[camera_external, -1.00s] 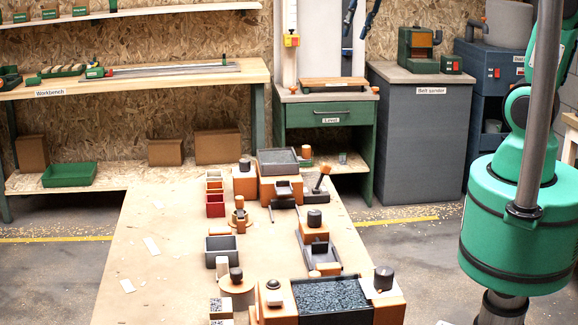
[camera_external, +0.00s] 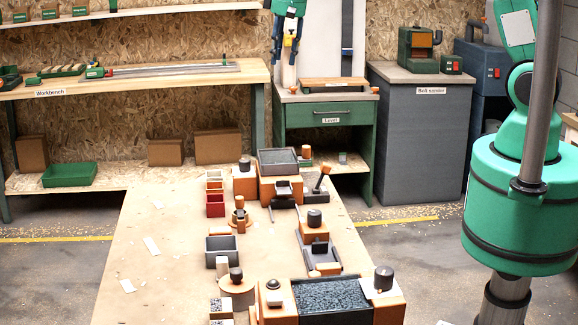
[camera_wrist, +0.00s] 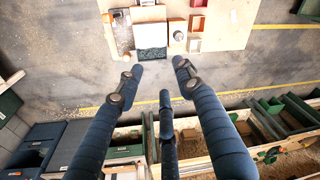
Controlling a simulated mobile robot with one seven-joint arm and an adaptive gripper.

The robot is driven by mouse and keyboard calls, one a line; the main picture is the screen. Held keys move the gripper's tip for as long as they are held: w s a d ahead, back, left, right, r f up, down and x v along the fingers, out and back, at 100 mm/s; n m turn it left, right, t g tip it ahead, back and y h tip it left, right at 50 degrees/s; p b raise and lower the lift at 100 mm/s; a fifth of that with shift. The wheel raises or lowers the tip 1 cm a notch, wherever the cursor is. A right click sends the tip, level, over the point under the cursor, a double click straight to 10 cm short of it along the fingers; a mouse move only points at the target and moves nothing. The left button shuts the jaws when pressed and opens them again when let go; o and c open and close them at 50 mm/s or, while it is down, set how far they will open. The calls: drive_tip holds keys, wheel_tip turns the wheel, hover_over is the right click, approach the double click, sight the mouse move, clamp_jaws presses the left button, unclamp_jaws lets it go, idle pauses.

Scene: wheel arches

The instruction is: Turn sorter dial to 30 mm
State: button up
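I see two round wooden bases that could be the sorter dial. One has a dark knob (camera_external: 236,273) and stands at the front of the table; the other has an upright wooden post (camera_external: 240,203) and stands farther back. I cannot tell which is the dial, and no 30 mm mark is legible. My gripper (camera_external: 288,45) hangs high beyond the table's far end, in front of the lever stand, well away from both. In the wrist view its blue fingers (camera_wrist: 157,70) are spread open with nothing between them.
The table (camera_external: 150,215) bears a front orange machine with a gravel tray (camera_external: 330,293), a far machine with a grey tray (camera_external: 277,160), a red bin (camera_external: 215,208) and a grey bin (camera_external: 221,250). A green lever cabinet (camera_external: 330,117) stands behind. The table's left side is mostly clear.

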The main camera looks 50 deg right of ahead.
drive_tip(key=w+a+f+p, duration=0.2)
drive_tip(key=w+f, duration=0.5)
drive_tip(key=f, duration=0.2)
drive_tip(key=g+p, duration=0.2)
drive_tip(key=p, duration=0.1)
hover_over(245, 160)
wheel_tip(245, 160, down, 11)
drive_tip(key=shift+a+f, duration=0.1)
drive_tip(key=shift+f, duration=0.4)
drive_tip(key=shift+f, duration=0.1)
drive_tip(key=shift+m, duration=0.3)
drive_tip(key=shift+f+p, duration=0.95)
drive_tip(key=shift+f, duration=5.8)
drive_tip(key=shift+c, duration=0.2)
drive_tip(key=c, duration=0.8)
